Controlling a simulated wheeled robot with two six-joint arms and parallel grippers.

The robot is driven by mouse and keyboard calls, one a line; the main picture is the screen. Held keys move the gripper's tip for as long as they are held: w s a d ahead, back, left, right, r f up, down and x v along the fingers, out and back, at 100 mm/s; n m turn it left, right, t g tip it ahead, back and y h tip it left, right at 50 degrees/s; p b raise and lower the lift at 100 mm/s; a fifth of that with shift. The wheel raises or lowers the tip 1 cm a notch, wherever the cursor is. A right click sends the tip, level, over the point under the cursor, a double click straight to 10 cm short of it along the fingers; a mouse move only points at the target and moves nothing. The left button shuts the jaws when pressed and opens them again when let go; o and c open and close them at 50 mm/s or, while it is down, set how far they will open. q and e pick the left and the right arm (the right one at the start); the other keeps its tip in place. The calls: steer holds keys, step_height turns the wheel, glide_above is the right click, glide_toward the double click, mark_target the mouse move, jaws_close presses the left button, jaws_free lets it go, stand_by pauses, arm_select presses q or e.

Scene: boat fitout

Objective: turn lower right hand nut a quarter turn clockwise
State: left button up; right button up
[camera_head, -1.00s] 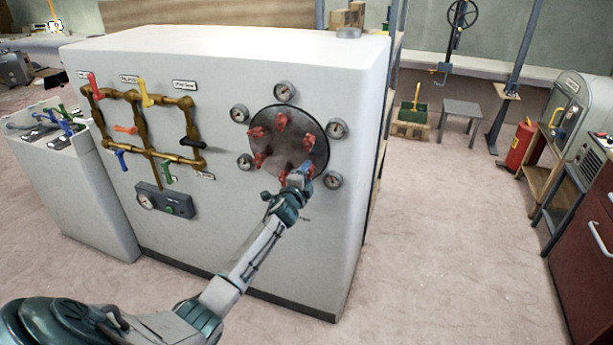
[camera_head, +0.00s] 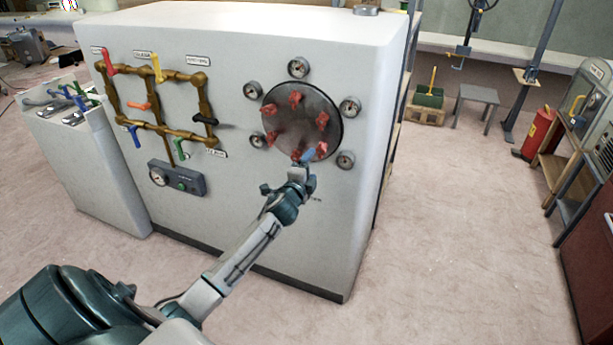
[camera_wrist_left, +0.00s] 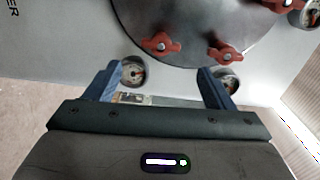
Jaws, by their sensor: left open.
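A dark round plate (camera_head: 292,122) with a ring of red winged nuts is on the front of the white cabinet. The lower right nut (camera_head: 321,149) shows in the head view just above and right of my left gripper (camera_head: 306,159). The gripper is open, with its blue fingers at the plate's lower edge, partly covering a bottom nut. In the left wrist view, two nuts, one at the left (camera_wrist_left: 162,45) and one at the right (camera_wrist_left: 226,53), lie beyond the open fingers (camera_wrist_left: 160,85). Nothing is between the fingers. My right gripper is not in view.
Several round gauges surround the plate, one at lower right (camera_head: 345,160) close to my gripper. Brass pipes with coloured handles (camera_head: 158,75) and a grey gauge box (camera_head: 177,179) are on the cabinet's left. Open floor (camera_head: 450,220) lies to the right.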

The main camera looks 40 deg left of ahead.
arm_select(q)
steer(key=shift+b+v, duration=0.3)
steer(key=shift+v, duration=1.3)
